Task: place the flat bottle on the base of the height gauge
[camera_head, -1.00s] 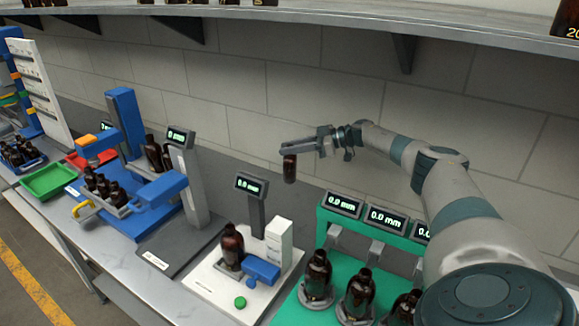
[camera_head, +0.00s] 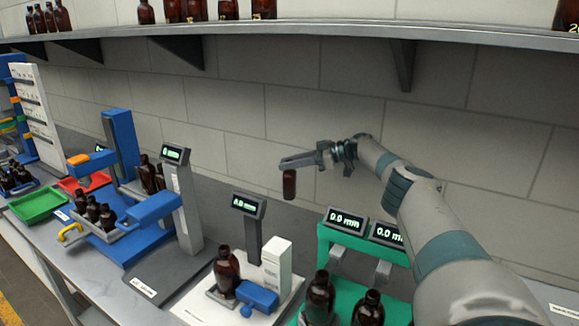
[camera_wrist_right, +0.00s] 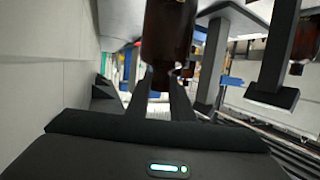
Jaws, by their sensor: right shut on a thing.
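My right gripper (camera_head: 300,163) is shut on a dark amber bottle (camera_head: 289,185), which hangs upright below the fingers, in the air in front of the wall. The wrist view shows the same bottle (camera_wrist_right: 168,35) between the fingers; its lower end is cut off or unclear. What looks like the height gauge (camera_head: 183,200) is a grey column with a small display, a blue arm and a dark grey base plate (camera_head: 165,275). The base plate's front part is bare; it lies to the left of and below the held bottle. My left gripper is not in view.
A white device (camera_head: 277,262) with a blue block and a bottle (camera_head: 227,270) stands between the gauge and a green stand (camera_head: 335,255) with more bottles. A blue fixture (camera_head: 120,150) holds several bottles. A shelf (camera_head: 300,32) runs overhead.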

